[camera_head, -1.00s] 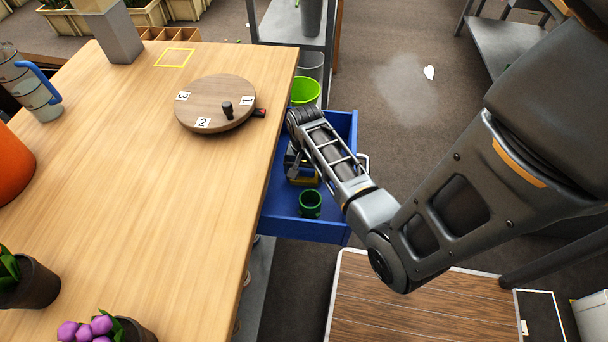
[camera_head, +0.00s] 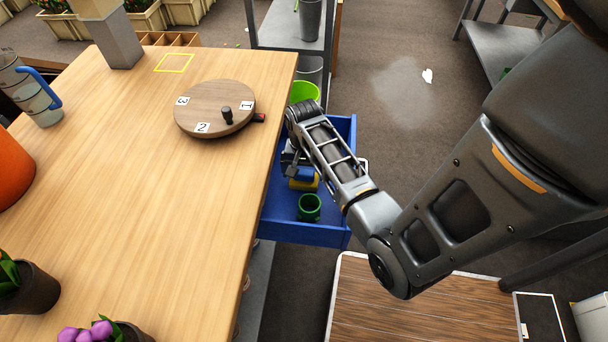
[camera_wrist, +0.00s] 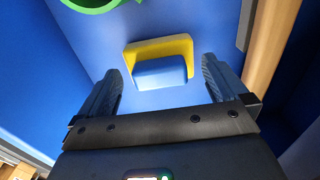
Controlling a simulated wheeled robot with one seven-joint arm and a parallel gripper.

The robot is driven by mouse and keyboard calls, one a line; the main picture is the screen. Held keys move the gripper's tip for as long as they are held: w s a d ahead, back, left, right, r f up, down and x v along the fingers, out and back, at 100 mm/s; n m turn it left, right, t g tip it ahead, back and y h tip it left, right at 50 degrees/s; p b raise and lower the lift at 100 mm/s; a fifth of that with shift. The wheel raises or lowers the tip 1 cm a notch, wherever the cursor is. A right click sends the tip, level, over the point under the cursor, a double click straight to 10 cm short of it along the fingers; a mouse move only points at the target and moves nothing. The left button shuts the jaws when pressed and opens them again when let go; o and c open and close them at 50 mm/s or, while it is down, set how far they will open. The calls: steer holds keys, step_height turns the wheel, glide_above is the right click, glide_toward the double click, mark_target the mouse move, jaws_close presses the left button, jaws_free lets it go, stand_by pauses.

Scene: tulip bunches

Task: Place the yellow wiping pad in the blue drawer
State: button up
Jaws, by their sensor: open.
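The yellow wiping pad (camera_wrist: 158,46) has a blue block-like grip on it and lies on the floor of the blue drawer (camera_head: 325,235). In the head view the pad (camera_head: 311,184) shows just beside my gripper, partly hidden by my arm. The drawer is pulled out from under the wooden table. My gripper (camera_wrist: 163,80) is open inside the drawer, its two fingers apart on either side of the pad's near end. The pad lies apart from the fingers, with nothing between them gripping it.
A green cup (camera_head: 309,207) stands in the drawer near its front wall; its rim also shows in the wrist view (camera_wrist: 92,4). A round wooden turntable (camera_head: 215,108) with number cards sits on the table. A lime green bucket (camera_head: 304,91) stands behind the drawer.

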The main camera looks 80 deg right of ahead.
mark_target(304, 173)
step_height(304, 173, up, 10)
steer(key=shift+f+p, duration=0.25)
steer(key=shift+p, duration=0.05)
